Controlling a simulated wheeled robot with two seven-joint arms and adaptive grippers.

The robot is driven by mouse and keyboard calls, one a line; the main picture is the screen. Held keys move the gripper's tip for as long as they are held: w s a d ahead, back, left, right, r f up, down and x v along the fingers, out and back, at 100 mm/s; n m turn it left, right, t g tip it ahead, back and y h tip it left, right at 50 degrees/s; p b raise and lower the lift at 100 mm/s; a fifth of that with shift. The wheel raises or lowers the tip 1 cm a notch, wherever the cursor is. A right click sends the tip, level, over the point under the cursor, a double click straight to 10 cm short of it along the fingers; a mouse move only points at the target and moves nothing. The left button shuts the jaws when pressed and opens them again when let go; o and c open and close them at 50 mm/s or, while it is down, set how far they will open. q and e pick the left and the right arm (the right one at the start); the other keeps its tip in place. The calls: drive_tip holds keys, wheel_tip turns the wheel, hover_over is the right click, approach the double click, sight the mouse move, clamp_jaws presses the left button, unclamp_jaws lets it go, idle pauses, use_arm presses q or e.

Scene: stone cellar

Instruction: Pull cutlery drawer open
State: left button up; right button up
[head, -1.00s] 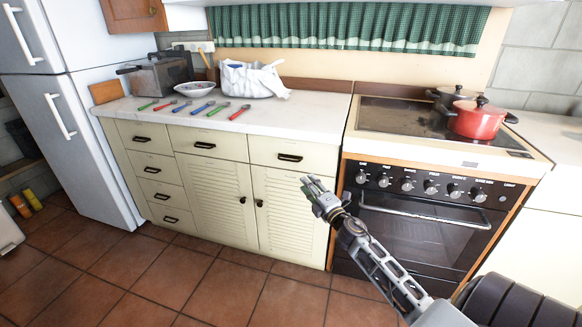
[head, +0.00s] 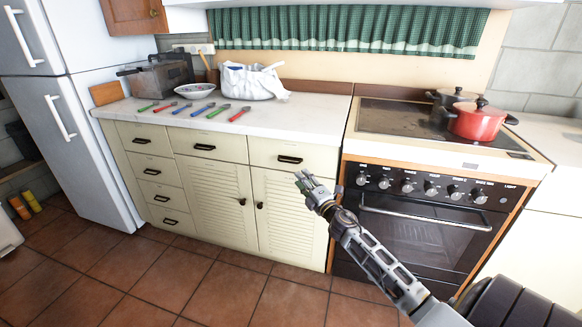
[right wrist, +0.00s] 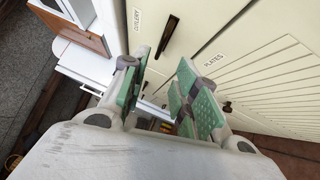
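The cutlery drawer (head: 270,148) is the cream drawer at the right end of the counter front, with a dark bar handle (head: 289,159). It looks shut. In the right wrist view its handle (right wrist: 168,36) and a "CUTLERY" label (right wrist: 137,20) show near the top. My right gripper (head: 303,180) is just below and right of the handle in the head view. In the right wrist view the gripper's green-padded fingers (right wrist: 163,98) stand apart with nothing between them, not around the handle. My left gripper is not in view.
A louvred door (head: 289,215) labelled "PLATES" sits below the drawer. The oven (head: 420,235) with its bar handle stands to the right. Several coloured utensils (head: 199,112), a white bowl (head: 194,90) and a white bag (head: 250,80) are on the worktop. The tiled floor (head: 210,280) in front is clear.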

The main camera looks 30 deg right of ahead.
sight(291, 165)
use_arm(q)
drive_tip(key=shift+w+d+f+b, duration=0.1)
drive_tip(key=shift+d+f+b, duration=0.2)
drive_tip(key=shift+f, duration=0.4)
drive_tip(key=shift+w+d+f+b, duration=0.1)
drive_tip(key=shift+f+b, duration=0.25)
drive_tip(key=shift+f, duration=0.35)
use_arm(e)
drive_tip(key=shift+w+d+r, duration=0.1)
drive_tip(key=shift+w+r, duration=0.1)
drive_tip(key=shift+w, duration=1.4)
drive_tip(key=shift+w+d+r, duration=0.15)
drive_tip(key=shift+w+r, duration=0.1)
drive_tip(key=shift+w, duration=1.4)
drive_tip(key=shift+w+d+r, duration=0.1)
drive_tip(key=shift+w+r, duration=0.1)
drive_tip(key=shift+w, duration=1.4)
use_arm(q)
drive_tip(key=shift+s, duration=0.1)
use_arm(e)
clamp_jaws()
